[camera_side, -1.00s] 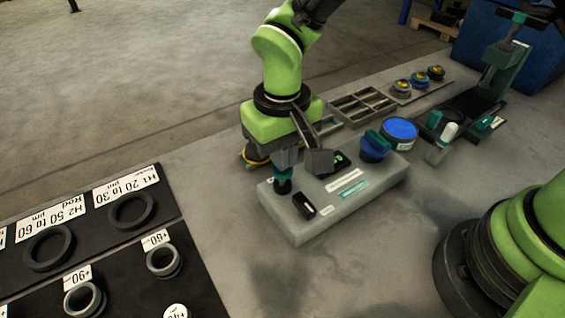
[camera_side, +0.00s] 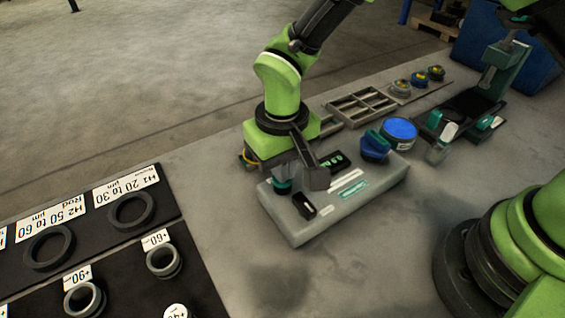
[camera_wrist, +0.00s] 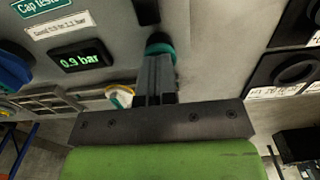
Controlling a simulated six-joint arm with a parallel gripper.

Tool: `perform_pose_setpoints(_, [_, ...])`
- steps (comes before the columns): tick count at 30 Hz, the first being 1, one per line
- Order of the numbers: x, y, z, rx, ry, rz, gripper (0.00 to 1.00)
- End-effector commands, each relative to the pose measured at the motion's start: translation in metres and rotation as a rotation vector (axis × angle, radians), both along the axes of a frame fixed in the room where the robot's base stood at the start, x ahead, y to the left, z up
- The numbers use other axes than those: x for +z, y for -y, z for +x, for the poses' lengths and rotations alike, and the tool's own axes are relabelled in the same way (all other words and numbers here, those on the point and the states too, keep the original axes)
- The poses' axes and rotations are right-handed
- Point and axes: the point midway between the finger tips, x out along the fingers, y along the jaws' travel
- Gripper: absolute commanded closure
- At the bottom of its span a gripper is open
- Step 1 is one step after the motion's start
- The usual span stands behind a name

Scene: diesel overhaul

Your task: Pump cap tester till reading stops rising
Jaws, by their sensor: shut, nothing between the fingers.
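The cap tester (camera_side: 310,228) is a pale block on the bench. Its display (camera_side: 332,161) is lit green and reads 0.9 bar in the wrist view (camera_wrist: 82,56). The teal and dark pump knob (camera_side: 281,187) is at the block's left end. My gripper (camera_wrist: 157,62) is shut with nothing between its fingers, tips down against or just over the knob; contact is hard to tell. In the side view my wrist parts partly hide the fingers. A blue cap (camera_side: 375,146) sits on the block's far right end, its edge also in the wrist view (camera_wrist: 12,72).
A black switch-like part (camera_side: 304,206) is on the block near the knob. A blue-topped tin (camera_side: 399,131), an empty divided tray (camera_side: 361,105) and several caps (camera_side: 419,79) lie behind. Labelled ring boards (camera_side: 131,211) are at left. The bench in front is clear.

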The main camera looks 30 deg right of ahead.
Motion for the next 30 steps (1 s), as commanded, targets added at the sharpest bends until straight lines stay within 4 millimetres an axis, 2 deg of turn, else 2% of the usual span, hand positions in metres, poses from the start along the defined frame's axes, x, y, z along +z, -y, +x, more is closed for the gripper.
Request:
perform_pose_setpoints(18, [0.041,0.000,0.000,0.000,0.002,0.001,1.00])
perform_pose_setpoints(30, [0.045,0.000,0.000,0.000,0.000,0.000,1.00])
